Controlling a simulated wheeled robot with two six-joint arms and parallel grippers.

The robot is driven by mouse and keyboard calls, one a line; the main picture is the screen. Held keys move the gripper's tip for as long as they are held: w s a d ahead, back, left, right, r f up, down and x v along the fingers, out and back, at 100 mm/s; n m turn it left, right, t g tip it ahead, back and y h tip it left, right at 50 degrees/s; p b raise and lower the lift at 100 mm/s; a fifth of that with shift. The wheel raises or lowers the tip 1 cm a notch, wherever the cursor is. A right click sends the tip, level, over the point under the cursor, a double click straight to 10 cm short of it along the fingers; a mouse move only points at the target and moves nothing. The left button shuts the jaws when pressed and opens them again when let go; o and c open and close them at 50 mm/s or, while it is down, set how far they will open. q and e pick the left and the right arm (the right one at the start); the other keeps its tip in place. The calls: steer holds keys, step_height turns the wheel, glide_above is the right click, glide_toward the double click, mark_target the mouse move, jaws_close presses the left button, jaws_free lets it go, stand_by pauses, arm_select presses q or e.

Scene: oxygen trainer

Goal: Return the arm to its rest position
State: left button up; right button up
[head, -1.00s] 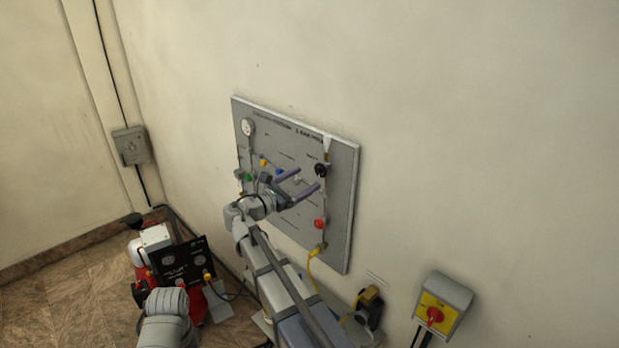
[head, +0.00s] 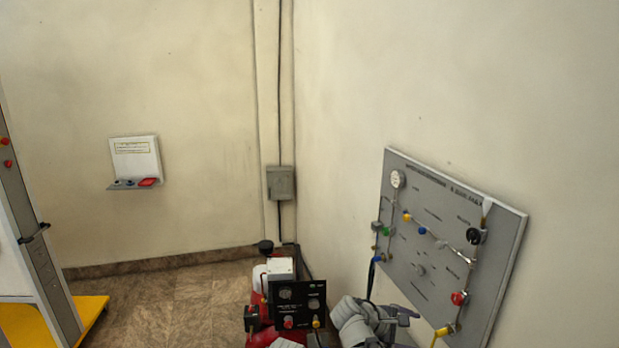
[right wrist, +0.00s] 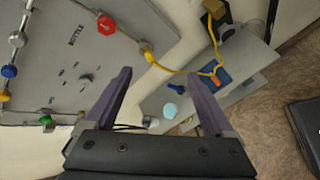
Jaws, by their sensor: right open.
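My right arm shows at the bottom of the head view, with its gripper (head: 402,316) low in front of the lower left part of the grey wall panel (head: 495,255). In the right wrist view the two dark fingers of the right gripper (right wrist: 163,75) are spread apart with nothing between them. The panel (right wrist: 35,70) fills the upper left there, with its red knob (right wrist: 106,25) and green knob (right wrist: 45,119). The fingers look clear of its knobs. My left gripper is in neither current view.
A red machine with a black gauge panel (head: 300,303) stands on the floor left of my arm. A yellow hose (right wrist: 185,70) runs from the panel toward a grey plate (right wrist: 245,65). A small wall shelf (head: 135,165) hangs at the left. Tiled floor (head: 180,300) is open at centre left.

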arm_select(q)
step_height(320, 180, down, 12)
steer(key=b, duration=1)
arm_select(e)
steer(key=s+a+f+m+g+y, duration=0.1)
steer(key=s+a+f+m+y, duration=0.3)
steer(key=s+a+f, duration=0.4)
steer(key=s+a+f+m+g+y, duration=0.2)
steer(key=s+a+f+y, duration=0.3)
steer(key=s+a+f, duration=0.4)
steer(key=a+f+m, duration=0.1)
steer(key=a+f, duration=0.2)
steer(key=f, duration=0.1)
steer(key=shift+f+m+g, duration=0.2)
steer(key=shift+m+g, duration=0.1)
steer(key=shift+m, duration=0.1)
